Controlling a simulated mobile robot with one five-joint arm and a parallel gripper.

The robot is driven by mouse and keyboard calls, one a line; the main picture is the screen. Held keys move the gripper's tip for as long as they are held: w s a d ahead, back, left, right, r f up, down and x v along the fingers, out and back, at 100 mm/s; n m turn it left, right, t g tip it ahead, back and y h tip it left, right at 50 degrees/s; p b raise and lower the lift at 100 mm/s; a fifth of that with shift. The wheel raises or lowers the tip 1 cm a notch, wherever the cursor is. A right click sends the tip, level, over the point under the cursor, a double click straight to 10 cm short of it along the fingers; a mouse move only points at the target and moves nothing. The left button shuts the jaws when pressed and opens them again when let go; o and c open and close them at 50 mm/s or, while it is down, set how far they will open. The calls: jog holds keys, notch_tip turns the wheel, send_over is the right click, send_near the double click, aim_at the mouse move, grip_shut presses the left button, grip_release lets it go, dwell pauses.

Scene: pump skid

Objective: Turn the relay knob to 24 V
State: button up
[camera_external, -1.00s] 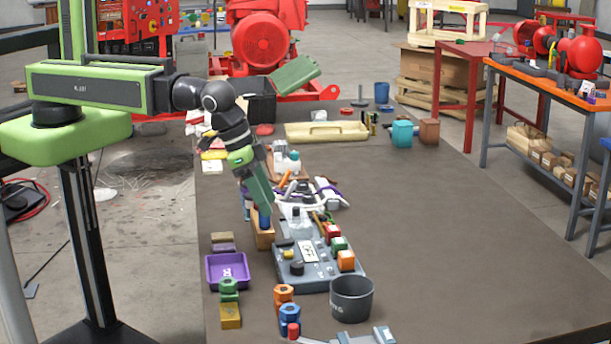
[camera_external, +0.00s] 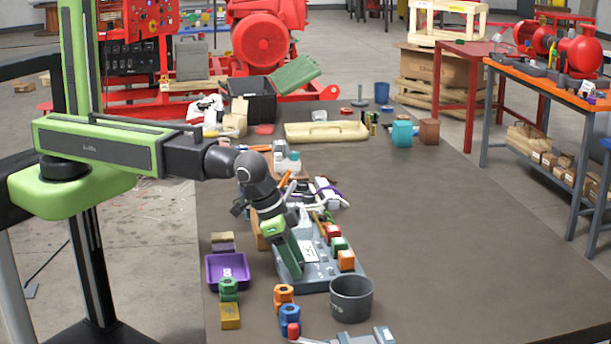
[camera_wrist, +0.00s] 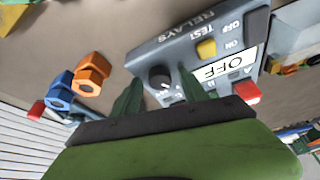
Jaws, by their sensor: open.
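The grey relay box (camera_external: 325,272) stands on the bench and fills the upper middle of the wrist view (camera_wrist: 195,52). Its black round knob (camera_wrist: 160,76) shows a light pointer mark, but the setting it points to is not readable. A white label (camera_wrist: 228,68) on the box reads OFF. My gripper (camera_external: 297,274) is angled down over the left part of the box and hides the knob in the external view. In the wrist view my gripper (camera_wrist: 160,82) is open, with a green finger on each side of the knob; contact cannot be told.
On the box are a yellow switch (camera_wrist: 206,48) and a red block (camera_wrist: 246,92). A dark grey cup (camera_external: 351,300) and a purple tray (camera_external: 228,270) flank the box. The bench's right side is clear.

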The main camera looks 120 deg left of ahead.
jog(key=shift+r, duration=0.1)
grip_shut()
jog(key=shift+m, duration=0.3)
jog(key=m+h, duration=0.1)
jog(key=m, duration=0.1)
jog(key=m+h, duration=0.1)
jog(key=m, duration=0.2)
jog(key=shift+a+t, duration=0.15)
jog(key=shift+t, duration=0.25)
jog(key=m+h, duration=0.1)
jog(key=m, duration=0.1)
jog(key=m+h, duration=0.1)
jog(key=m, duration=0.2)
jog(key=shift+a+m+g, duration=0.1)
jog(key=shift+m+g, duration=0.2)
